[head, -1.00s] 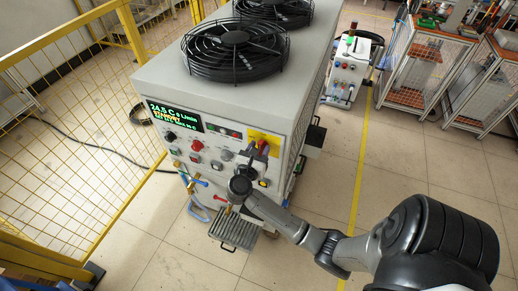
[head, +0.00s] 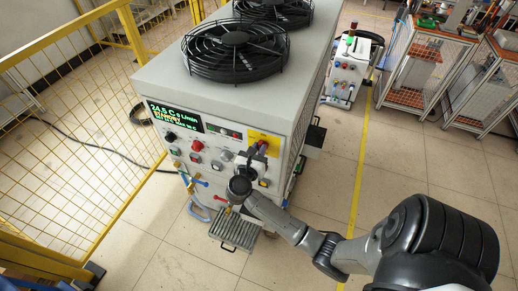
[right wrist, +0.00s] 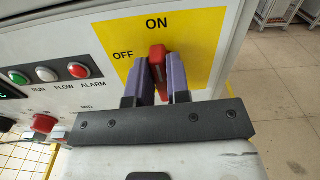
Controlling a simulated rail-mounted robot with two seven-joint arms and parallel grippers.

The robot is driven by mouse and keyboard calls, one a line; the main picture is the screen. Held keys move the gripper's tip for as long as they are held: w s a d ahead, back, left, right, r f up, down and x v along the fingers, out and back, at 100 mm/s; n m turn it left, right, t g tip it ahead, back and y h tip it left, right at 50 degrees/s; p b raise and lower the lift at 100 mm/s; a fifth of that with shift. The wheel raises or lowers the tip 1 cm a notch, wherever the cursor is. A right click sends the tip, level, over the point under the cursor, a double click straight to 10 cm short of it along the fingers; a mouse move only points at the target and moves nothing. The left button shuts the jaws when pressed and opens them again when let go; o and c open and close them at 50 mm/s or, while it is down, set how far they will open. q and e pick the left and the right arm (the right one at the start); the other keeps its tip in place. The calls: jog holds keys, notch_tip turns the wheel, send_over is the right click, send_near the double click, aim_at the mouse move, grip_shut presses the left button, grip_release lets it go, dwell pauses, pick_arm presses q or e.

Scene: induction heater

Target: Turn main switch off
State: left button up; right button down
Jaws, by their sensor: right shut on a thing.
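The main switch is a red handle (right wrist: 158,60) on a yellow plate (right wrist: 203,35) marked ON at the top and OFF at the left. In the right wrist view the handle points up near ON, with a slight lean. My right gripper (right wrist: 161,68) is shut on the handle, one purple-grey finger on each side. In the head view the right gripper (head: 258,151) is at the yellow plate (head: 263,137) on the upper right of the machine's front and hides most of the handle. My left gripper is not in view.
The grey machine (head: 160,78) has fans (head: 235,52) on top. A green-lit display (head: 174,116), buttons and knobs lie left of the switch. A yellow mesh fence (head: 75,120) stands at the left.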

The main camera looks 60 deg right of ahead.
jog(key=shift+w+a+f+n+p, duration=0.1)
jog(key=shift+w+n+p, duration=0.1)
jog(key=shift+n+p, duration=1.25)
jog(key=shift+w+d+f+n+p, duration=0.2)
jog(key=shift+n+p, duration=0.4)
jog(key=shift+n, duration=1.55)
jog(key=shift+w+a+f+n+p, duration=0.1)
jog(key=shift+w+a+n+p, duration=0.15)
jog(key=shift+n+p, duration=1.2)
jog(key=shift+n+b, duration=0.3)
jog(key=shift+n, duration=0.25)
jog(key=c, duration=1.1)
grip_release()
